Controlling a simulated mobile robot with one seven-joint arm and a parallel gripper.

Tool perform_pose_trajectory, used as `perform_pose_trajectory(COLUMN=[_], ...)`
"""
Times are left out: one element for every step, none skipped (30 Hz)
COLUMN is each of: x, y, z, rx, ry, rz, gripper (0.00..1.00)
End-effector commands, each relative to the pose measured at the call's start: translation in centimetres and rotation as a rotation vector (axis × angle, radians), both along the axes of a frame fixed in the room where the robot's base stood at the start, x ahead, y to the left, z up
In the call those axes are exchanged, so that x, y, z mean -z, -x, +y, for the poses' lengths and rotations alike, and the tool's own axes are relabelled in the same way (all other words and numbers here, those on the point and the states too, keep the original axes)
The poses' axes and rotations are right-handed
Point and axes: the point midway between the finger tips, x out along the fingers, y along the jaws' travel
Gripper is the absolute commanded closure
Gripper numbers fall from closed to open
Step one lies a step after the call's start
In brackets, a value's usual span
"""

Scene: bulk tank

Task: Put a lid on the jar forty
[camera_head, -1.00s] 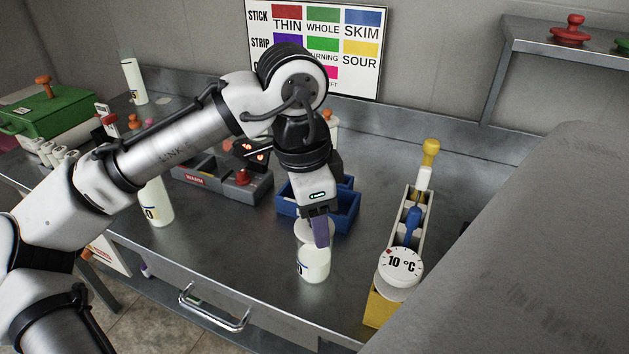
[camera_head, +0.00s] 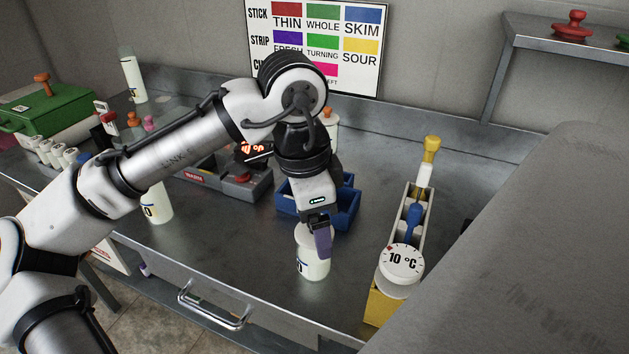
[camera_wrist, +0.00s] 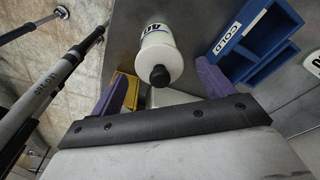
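The jar forty (camera_head: 315,265) is a white cylinder standing upright near the bench's front edge. In the wrist view its label (camera_wrist: 155,29) is partly readable. A pale lid (camera_wrist: 153,55) with a black knob (camera_wrist: 160,76) shows over the jar's end in the wrist view; it looks seated, though the seam is hard to see. My gripper (camera_head: 322,240) is just above the jar. In the wrist view my gripper's purple fingers (camera_wrist: 164,88) are wide apart, on either side of the knob, and do not appear to touch it. The head view hides the knob.
A blue divided bin (camera_head: 345,207) stands just behind the jar. A yellow-based rack with a 10 °C dial (camera_head: 401,262) is to the right. Another white jar (camera_head: 157,203) stands left, near a grey warmer (camera_head: 240,188). A green box (camera_head: 48,112) sits far left.

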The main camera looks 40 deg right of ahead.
Motion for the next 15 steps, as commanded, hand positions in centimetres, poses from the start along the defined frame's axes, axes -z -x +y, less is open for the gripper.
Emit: perform_pose_trajectory(x=[0.0, 0.0, 0.0, 0.0, 0.0, -0.2, -0.3, -0.6, -1.0, -1.4, -1.9, -2.6, -3.3, -3.9, -4.9], y=[0.0, 0.0, 0.0, 0.0, 0.0, 0.0, 0.0, -0.1, -0.1, -0.1, -0.1, -0.2, -0.2, -0.3, -0.3], z=[0.0, 0.0, 0.0, 0.0, 0.0, 0.0, 0.0, 0.0, 0.0, 0.1, 0.1, 0.2, 0.3, 0.3, 0.4], rx=[0.000, 0.000, 0.000, 0.000, 0.000, 0.000, -0.001, -0.001, -0.001, -0.001, -0.001, -0.001, -0.001, -0.001, -0.001], ry=[0.000, 0.000, 0.000, 0.000, 0.000, 0.000, 0.000, 0.000, 0.001, 0.003, 0.002, 0.002, 0.004, 0.002, 0.004], rz=[0.000, 0.000, 0.000, 0.000, 0.000, 0.000, 0.000, 0.000, 0.000, -0.001, -0.001, -0.001, 0.000, -0.002, -0.001], gripper=[0.20, 0.20, 0.20, 0.20, 0.20, 0.20, 0.20, 0.20, 0.20, 0.20, 0.20, 0.20, 0.20, 0.20, 0.20])
